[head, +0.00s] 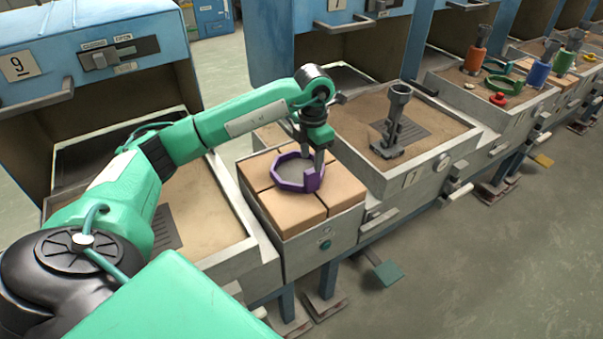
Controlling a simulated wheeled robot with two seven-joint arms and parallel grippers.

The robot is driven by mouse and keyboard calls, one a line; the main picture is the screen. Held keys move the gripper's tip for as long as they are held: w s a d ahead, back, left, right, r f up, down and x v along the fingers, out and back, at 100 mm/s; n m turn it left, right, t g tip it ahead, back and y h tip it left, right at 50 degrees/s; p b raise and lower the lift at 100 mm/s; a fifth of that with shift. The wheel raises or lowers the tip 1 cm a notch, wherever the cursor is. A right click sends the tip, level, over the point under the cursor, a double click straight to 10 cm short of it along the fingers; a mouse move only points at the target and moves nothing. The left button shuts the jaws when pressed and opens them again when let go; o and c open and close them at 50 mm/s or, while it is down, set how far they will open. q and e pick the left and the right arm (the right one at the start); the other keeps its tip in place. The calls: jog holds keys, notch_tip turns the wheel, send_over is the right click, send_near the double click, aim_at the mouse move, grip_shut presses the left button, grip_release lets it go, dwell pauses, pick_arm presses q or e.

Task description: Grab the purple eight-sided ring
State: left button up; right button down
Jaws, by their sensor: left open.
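The purple eight-sided ring (269,183) lies on tan blocks between two machine beds in the head view. It has a thicker raised lug (312,180) on its right side. My left gripper (316,163) points down over the right part of the ring. It is open, with its fingers at or just above the lug. I cannot tell whether the fingers touch the ring. My right gripper is not in view.
The tan blocks (292,213) sit in a grey frame. A grey post fixture (393,125) stands on the bed to the right. Orange (474,58), blue (539,72) and green pieces stand farther right. A blue machine marked 9 (120,60) is at the left.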

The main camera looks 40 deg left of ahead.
aim_at(312, 170)
pick_arm(q)
jog(key=shift+w+f, duration=0.15)
jog(key=shift+f, duration=2.8)
grip_shut()
